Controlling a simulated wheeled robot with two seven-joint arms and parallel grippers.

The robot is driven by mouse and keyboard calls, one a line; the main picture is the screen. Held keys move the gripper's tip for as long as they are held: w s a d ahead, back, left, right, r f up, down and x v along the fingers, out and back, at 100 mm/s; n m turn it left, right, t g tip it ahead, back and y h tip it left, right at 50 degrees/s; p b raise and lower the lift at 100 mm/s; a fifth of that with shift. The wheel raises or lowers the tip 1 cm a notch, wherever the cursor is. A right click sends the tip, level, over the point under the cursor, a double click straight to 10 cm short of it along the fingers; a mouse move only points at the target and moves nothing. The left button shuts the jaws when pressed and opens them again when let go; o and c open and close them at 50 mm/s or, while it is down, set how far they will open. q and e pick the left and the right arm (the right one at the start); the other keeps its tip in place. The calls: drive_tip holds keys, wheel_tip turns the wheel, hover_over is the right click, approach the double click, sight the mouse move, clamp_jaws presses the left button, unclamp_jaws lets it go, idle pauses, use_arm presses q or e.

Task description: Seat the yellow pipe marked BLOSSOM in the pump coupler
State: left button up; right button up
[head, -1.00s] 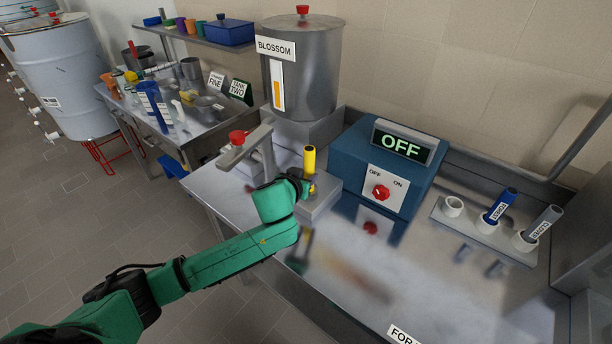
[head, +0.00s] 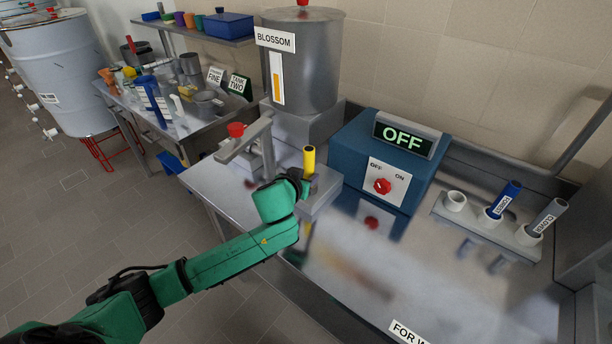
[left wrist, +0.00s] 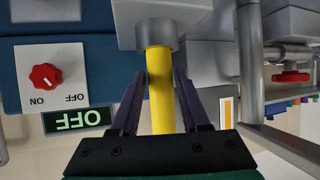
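The yellow pipe (head: 309,162) stands upright in the pump coupler (head: 323,189), a grey block on the bench below the BLOSSOM tank. No marking is readable on the pipe. In the left wrist view the yellow pipe (left wrist: 160,95) enters the grey ring of the coupler (left wrist: 160,43), with no gap visible at the ring. My left gripper (head: 304,187) is at the pipe, low beside the coupler. In the wrist view the two fingers of my left gripper (left wrist: 159,76) stand on either side of the pipe, apart from it. My right gripper is not in view.
A blue pump box (head: 385,160) with a red knob and an OFF display stands right of the coupler. A rack (head: 480,224) at the right holds a blue and a grey pipe, with one socket empty. A red-topped valve (head: 236,130) is to the left.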

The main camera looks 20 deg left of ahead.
use_arm(q)
drive_tip(key=shift+o, duration=1.2)
drive_tip(key=shift+s, duration=0.15)
drive_tip(key=b+v, duration=0.1)
drive_tip(key=v, duration=1.3)
drive_tip(key=shift+r+b, duration=0.2)
drive_tip(key=shift+b, duration=0.15)
drive_tip(key=shift+s, duration=0.1)
